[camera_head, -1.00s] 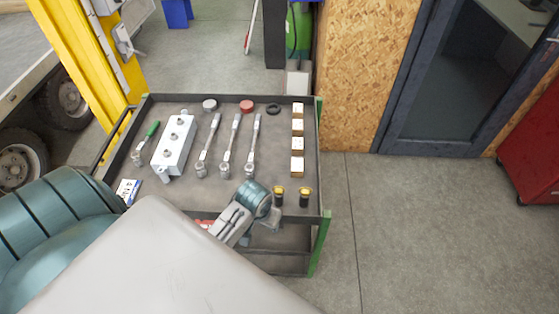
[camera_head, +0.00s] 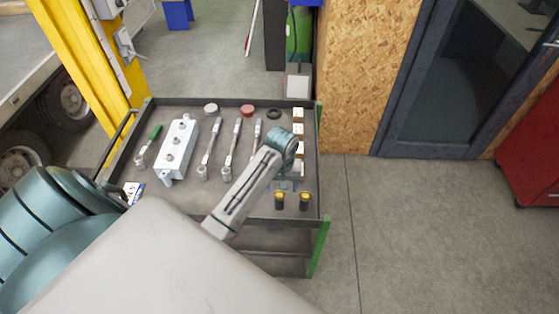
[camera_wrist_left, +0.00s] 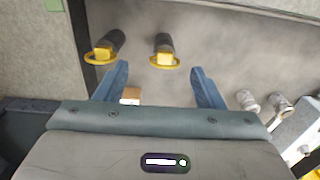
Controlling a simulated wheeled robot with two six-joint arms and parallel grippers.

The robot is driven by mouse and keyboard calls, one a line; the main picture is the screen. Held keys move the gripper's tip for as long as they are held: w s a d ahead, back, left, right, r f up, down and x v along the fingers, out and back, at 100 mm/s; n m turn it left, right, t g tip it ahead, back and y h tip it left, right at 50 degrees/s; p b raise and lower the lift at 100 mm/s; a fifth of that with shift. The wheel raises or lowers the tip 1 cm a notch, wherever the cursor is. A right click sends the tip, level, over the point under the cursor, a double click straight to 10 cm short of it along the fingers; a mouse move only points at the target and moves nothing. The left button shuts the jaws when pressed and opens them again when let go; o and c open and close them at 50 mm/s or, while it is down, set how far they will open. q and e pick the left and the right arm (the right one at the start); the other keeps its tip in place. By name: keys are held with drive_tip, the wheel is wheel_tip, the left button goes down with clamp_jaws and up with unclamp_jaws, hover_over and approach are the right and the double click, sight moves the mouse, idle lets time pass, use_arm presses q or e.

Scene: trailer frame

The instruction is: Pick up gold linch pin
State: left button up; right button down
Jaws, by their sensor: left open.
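Two gold linch pins, each a yellow ring on a dark upright body, stand near the front right corner of the cart's top tray. In the head view the left pin (camera_head: 279,200) and right pin (camera_head: 304,201) are close together. In the left wrist view they show as one pin (camera_wrist_left: 164,52) ahead of the gap between my fingers and another pin (camera_wrist_left: 104,50) near the left finger. My left gripper (camera_wrist_left: 160,84) is open and empty, apart from the pins. In the head view it is mostly hidden behind my wrist, just behind the pins. My right gripper is not in view.
The grey cart tray (camera_head: 150,193) also holds several wrenches, a metal block (camera_head: 176,150), a green-handled tool (camera_head: 148,146) and a row of small boxes (camera_head: 298,115). A low rim edges the tray. The floor right of the cart is clear.

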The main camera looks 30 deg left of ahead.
sight(280, 195)
use_arm(q)
drive_tip(key=shift+f, duration=0.9)
drive_tip(key=shift+a+f+p, duration=0.15)
drive_tip(key=shift+f+p, duration=0.4)
drive_tip(key=shift+p, duration=0.05)
drive_tip(key=f, duration=0.1)
drive_tip(key=f+p, duration=0.1)
drive_tip(key=f, duration=0.1)
drive_tip(key=shift+a+f, duration=0.2)
drive_tip(key=shift+a, duration=0.05)
drive_tip(key=shift+f+p, duration=0.35)
drive_tip(key=shift+f, duration=0.15)
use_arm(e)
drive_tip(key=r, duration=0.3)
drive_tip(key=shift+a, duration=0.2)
use_arm(q)
drive_tip(key=c, duration=1)
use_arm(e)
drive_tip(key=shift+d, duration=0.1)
